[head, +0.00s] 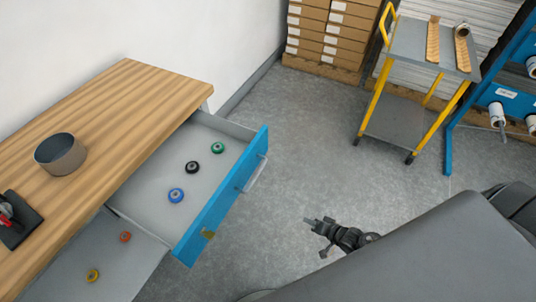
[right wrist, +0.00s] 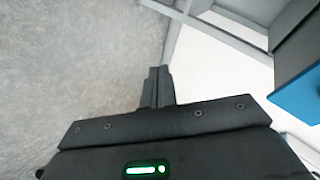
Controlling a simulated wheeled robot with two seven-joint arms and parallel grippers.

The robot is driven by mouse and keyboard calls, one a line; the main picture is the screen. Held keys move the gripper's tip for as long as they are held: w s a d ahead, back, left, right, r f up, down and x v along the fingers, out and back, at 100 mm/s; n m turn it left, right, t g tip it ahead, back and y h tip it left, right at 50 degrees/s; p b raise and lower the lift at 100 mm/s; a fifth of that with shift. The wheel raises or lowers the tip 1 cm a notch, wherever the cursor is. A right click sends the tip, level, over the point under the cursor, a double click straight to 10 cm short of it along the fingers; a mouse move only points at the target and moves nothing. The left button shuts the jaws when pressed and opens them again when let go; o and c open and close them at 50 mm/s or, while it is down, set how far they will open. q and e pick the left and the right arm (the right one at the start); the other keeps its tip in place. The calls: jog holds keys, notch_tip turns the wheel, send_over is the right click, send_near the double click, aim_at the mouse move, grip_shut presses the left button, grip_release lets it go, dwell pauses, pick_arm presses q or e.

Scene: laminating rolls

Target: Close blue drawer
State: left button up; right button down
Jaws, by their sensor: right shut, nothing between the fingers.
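The blue drawer (head: 222,198) is pulled out from under the wooden workbench (head: 120,95) in the head view. It has a blue front with a pale bar handle (head: 256,173). Inside lie a green roll (head: 218,148), a black roll (head: 192,167) and a blue roll (head: 176,195). My right gripper (head: 308,220) is shut and empty, above the floor to the right of the drawer front and apart from it. In the right wrist view its fingers (right wrist: 158,85) are together, with a blue panel edge (right wrist: 300,95) at the right. My left gripper is not seen.
On the bench are a grey round bowl (head: 60,154) and a dark pad (head: 18,222) with a red item. Below the drawer's left side, a grey surface (head: 95,262) holds an orange and a yellow roll. A yellow-framed cart (head: 395,118) stands far right. Floor between is clear.

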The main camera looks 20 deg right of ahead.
jog(key=w+r+m+t+y, duration=0.1)
jog(key=w+r+t+y, duration=0.15)
jog(key=r, duration=0.55)
jog(key=w+r+m+t+y, duration=0.1)
jog(key=w+r, duration=0.3)
jog(key=r, duration=0.3)
jog(key=m+y, duration=0.1)
jog(key=y, duration=0.3)
send_near(260, 152)
jog(key=shift+h, duration=0.25)
jog(key=p+x, duration=0.1)
jog(key=x, duration=0.6)
jog(key=shift+f+p, duration=0.1)
jog(key=shift+p, duration=0.3)
